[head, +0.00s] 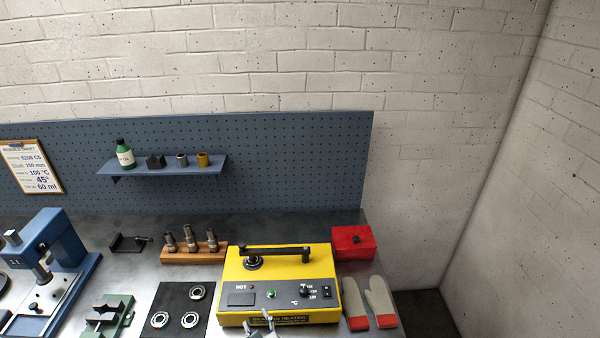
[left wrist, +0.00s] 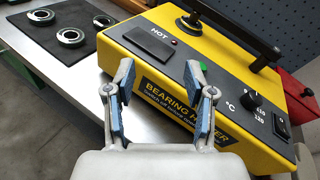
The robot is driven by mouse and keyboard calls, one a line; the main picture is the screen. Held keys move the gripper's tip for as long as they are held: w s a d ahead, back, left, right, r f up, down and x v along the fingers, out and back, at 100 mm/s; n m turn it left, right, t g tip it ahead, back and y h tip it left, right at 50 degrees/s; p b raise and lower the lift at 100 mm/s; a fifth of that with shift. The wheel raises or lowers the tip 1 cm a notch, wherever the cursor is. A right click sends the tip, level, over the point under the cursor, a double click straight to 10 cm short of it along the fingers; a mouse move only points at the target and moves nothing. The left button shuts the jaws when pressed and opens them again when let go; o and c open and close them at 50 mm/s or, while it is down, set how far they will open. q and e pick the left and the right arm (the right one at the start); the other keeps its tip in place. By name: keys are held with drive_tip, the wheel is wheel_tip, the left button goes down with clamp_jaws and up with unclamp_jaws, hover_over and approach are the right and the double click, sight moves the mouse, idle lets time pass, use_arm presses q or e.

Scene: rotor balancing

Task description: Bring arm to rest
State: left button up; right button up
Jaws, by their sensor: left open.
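My left gripper (head: 261,321) shows at the bottom of the head view, in front of the yellow bearing heater (head: 232,275). In the left wrist view the left gripper (left wrist: 160,78) is open, its two blue-padded fingers apart with nothing between them. The fingers are near the heater's front face (left wrist: 160,88); I cannot tell whether they touch it. A bearing (head: 253,263) sits on top of the heater under the left end of its dark bar (head: 275,250). My right gripper is in neither view.
Several bearings lie on a black mat (head: 173,297) left of the heater. A wooden block (head: 195,257) with metal pieces stands behind it. A red box (head: 353,242) and gloves (head: 380,300) are at the right. A blue press (head: 65,240) stands far left.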

use_arm(q)
drive_tip(key=s+a+f+n+g+h, duration=0.2)
drive_tip(key=s+a+f+n+g, duration=0.1)
drive_tip(key=s+f+n, duration=0.3)
drive_tip(key=s+a+f+n+g+h, duration=0.1)
drive_tip(key=s+a+f+n+g, duration=0.3)
drive_tip(key=s+n, duration=0.35)
drive_tip(key=s+a+n+g+h, duration=0.25)
drive_tip(key=s+n+h, duration=0.25)
drive_tip(key=s+n, duration=0.85)
drive_tip(key=s+f+m+g+b, duration=0.2)
drive_tip(key=s+f, duration=0.1)
drive_tip(key=f, duration=2.7)
drive_tip(key=s+a+f+g+b, duration=0.1)
drive_tip(key=s+a+f, duration=0.1)
drive_tip(key=s+f, duration=1.4)
drive_tip(key=shift+s+f+b, duration=0.35)
drive_tip(key=shift+s+f, duration=0.05)
drive_tip(key=shift+s, duration=0.3)
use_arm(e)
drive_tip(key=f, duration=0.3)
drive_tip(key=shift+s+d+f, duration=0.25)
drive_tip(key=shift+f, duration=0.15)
